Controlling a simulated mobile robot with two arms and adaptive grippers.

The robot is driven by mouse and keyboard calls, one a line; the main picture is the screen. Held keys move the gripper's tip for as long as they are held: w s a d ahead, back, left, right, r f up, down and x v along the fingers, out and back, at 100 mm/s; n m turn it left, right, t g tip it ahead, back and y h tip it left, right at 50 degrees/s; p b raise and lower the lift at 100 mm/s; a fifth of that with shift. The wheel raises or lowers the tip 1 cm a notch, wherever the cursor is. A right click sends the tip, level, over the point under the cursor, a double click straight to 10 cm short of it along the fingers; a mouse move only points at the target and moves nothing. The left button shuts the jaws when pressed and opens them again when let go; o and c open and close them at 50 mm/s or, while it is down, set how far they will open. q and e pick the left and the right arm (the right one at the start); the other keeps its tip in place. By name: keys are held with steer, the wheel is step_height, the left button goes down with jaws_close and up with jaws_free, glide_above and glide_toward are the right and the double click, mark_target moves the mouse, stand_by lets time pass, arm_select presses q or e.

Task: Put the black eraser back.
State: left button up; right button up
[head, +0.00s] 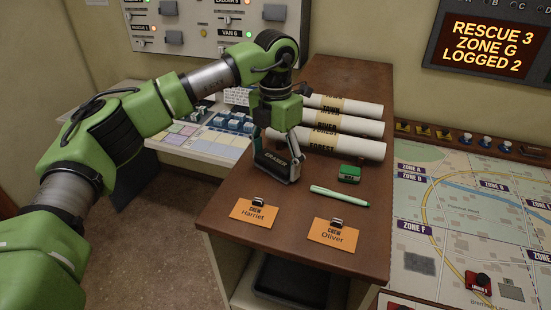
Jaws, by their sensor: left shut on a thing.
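The black eraser (273,165) is a dark block with "ERASER" lettered on its side. It is at the left part of the brown counter top (245,187), in front of the rolled papers. My left gripper (281,158) points down and is shut on the eraser. I cannot tell whether the eraser touches the counter or is just above it. My right gripper is not in view.
White rolls (345,127) lie behind the gripper. A green box (349,173), a pale green marker (340,196) and orange cards for Harriet (254,212) and Oliver (333,235) lie nearby. A map table (470,210) is right, a button console (205,138) left.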

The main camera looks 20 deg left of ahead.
mark_target(275, 159)
arm_select(q)
steer(key=o, duration=1.1)
steer(key=shift+w+f, duration=0.1)
steer(key=shift+c, duration=0.2)
step_height(275, 159, up, 12)
steer(key=b, duration=0.2)
steer(key=shift+r, duration=0.2)
